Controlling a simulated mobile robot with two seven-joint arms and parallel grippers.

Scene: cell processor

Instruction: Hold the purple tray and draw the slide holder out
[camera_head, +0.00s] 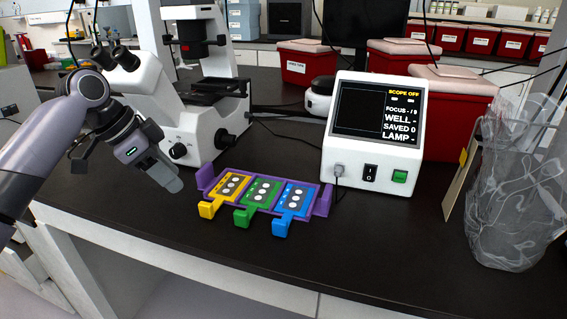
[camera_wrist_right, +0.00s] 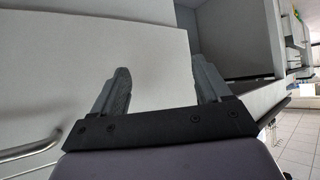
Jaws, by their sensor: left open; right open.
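The purple tray (camera_head: 324,203) lies on the black bench top in the head view. It holds three slide holders side by side: yellow (camera_head: 209,209), green (camera_head: 243,217) and blue (camera_head: 281,228). Each has a handle sticking out over the tray's front edge and a row of pale round spots. My left gripper (camera_head: 172,181) is left of the tray, above the bench, apart from it and empty. In the right wrist view my right gripper (camera_wrist_right: 161,85) has its fingers spread with nothing between them. It faces a pale panel, and no tray shows there.
A white microscope (camera_head: 205,120) stands behind my left gripper. A white control box (camera_head: 370,150) with a screen stands right of the tray. Red bins (camera_head: 455,100) are behind it, and a clear bag (camera_head: 515,190) is at far right. The bench in front of the tray is clear.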

